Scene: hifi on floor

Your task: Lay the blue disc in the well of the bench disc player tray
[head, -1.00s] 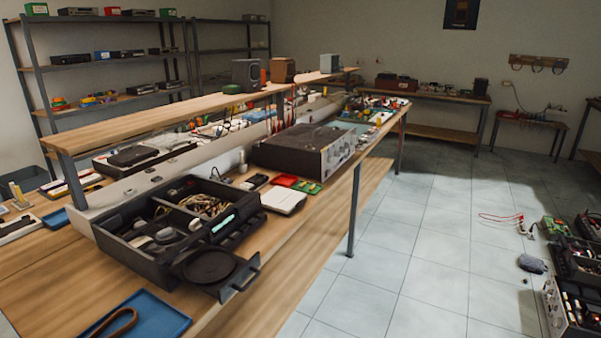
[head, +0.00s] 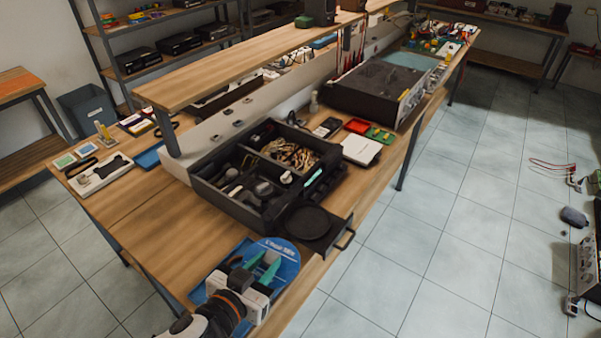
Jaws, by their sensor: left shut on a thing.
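The blue disc (head: 286,248) with pale lettering is at the lower middle, above the blue mat (head: 199,291) at the bench's near end. My left gripper (head: 266,266) comes in from below and is shut on the disc's near side, hiding part of it. The bench disc player (head: 213,192) is a dark, open-topped case just beyond. Its tray (head: 338,238) is pulled out toward the aisle, and the round dark well (head: 309,223) is empty. The disc is apart from the well, to its lower left. My right gripper is not in view.
A white box (head: 361,149), a red tray (head: 357,125) and a large dark amplifier (head: 372,92) stand beyond the player. A raised shelf (head: 240,61) runs above the bench's back. Bare wood (head: 150,235) lies left of the player.

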